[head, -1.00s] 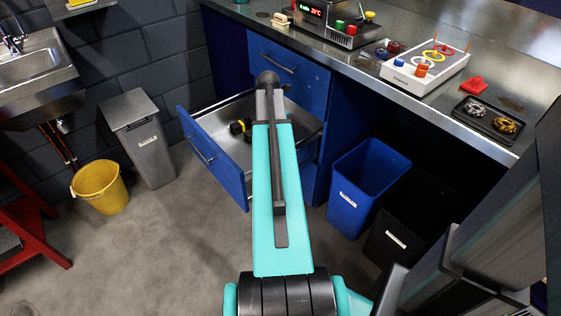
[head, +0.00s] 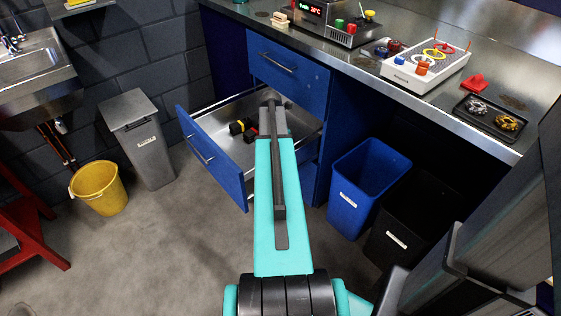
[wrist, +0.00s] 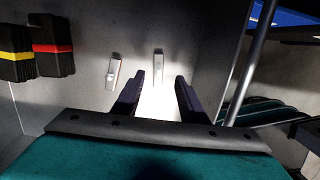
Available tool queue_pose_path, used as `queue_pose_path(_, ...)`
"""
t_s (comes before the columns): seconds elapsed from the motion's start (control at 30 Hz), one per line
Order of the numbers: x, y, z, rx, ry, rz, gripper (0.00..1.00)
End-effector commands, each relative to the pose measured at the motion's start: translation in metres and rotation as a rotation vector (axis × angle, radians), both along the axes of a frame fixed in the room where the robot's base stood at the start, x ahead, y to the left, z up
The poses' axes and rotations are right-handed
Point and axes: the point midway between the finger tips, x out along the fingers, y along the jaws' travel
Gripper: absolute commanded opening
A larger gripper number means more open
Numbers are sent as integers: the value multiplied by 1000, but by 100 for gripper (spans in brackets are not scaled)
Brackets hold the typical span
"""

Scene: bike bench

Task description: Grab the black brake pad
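My gripper (wrist: 158,92) is open in the wrist view, its two dark fingers apart with a brightly lit patch between them. Two small, narrow grey pieces lie beyond the fingertips: one at the left (wrist: 114,70), tilted, and one nearly straight ahead (wrist: 159,66). They look like brake pads, but under the strong light I cannot tell which one is black. Nothing shows held. In the head view my forearm reaches over the open blue drawer (head: 213,158) and hides the gripper and the small pieces.
A black bundle with a yellow band (wrist: 15,55) and one with a red band (wrist: 53,48) lie at the left inside the drawer. A metal rod (wrist: 252,62) stands at the right. A blue bin (head: 366,180) stands right of the drawer; a grey bin (head: 140,140) stands left.

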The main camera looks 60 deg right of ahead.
Motion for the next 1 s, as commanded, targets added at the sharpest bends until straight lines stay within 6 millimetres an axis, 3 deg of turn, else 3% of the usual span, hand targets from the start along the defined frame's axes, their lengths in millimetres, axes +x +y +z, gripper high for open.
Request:
queue_pose_path(0.23, 0, -1, -9, 1, 1, 1, 39)
queue_pose_path(0.6, -2, -6, -48, 1, 1, 1, 39)
queue_pose_path(1.0, -1, -7, -51, 0, 0, 2, 39)
